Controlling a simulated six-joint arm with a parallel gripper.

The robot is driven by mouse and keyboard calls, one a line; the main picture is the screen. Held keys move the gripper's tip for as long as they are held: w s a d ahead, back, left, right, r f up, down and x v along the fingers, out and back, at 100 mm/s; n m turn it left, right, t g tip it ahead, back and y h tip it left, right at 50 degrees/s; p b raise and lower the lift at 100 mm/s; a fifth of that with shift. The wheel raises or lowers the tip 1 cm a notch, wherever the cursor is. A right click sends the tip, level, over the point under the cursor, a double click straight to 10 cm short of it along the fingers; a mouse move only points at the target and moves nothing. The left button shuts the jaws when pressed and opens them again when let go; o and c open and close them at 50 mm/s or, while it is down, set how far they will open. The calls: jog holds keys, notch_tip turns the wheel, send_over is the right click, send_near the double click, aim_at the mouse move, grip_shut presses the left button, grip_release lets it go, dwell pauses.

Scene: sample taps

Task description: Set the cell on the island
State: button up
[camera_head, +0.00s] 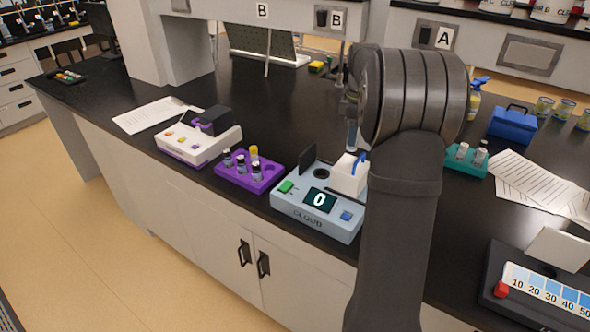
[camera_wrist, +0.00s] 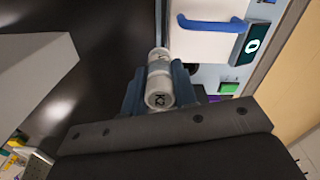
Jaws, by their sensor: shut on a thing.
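My gripper (camera_wrist: 159,84) is shut on a white-capped vial (camera_wrist: 159,93), which I take to be the cell. Its cap is marked "K2", and the blue-grey fingers sit on either side of it. In the head view my gripper (camera_head: 352,138) is partly hidden by my arm, above the back of a pale blue meter (camera_head: 312,222) marked "CLOUD" that shows 0. The vial cannot be made out clearly there. The meter has a white block with a blue handle (camera_wrist: 205,38), beside the vial in the wrist view. The black bench top (camera_head: 265,110) is the island surface I see.
A purple rack (camera_head: 235,179) with several vials and a white-purple device (camera_head: 190,151) stand left of the meter. A teal rack (camera_head: 462,166) with vials, a blue case (camera_head: 512,125) and papers (camera_head: 530,182) lie right. The bench behind the meter is mostly clear.

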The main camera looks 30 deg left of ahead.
jog(key=w+d+f, duration=0.1)
jog(key=w+d, duration=0.2)
jog(key=d, duration=0.3)
jog(key=w+d+f, duration=0.2)
jog(key=w+d, duration=0.1)
jog(key=d, duration=0.4)
jog(key=a+f, duration=0.2)
jog(key=a, duration=0.1)
jog(key=w+a+f, duration=0.1)
jog(key=a+f, duration=0.1)
jog(key=a, duration=0.2)
jog(key=w+a+f, duration=0.1)
jog(key=a+f, duration=0.1)
jog(key=a, duration=0.2)
jog(key=shift+a+f, duration=0.1)
jog(key=shift+f, duration=2.15)
jog(key=shift+f, duration=0.15)
jog(key=o, duration=1)
notch_tip(320, 180, up, 12)
jog(key=shift+r, duration=0.15)
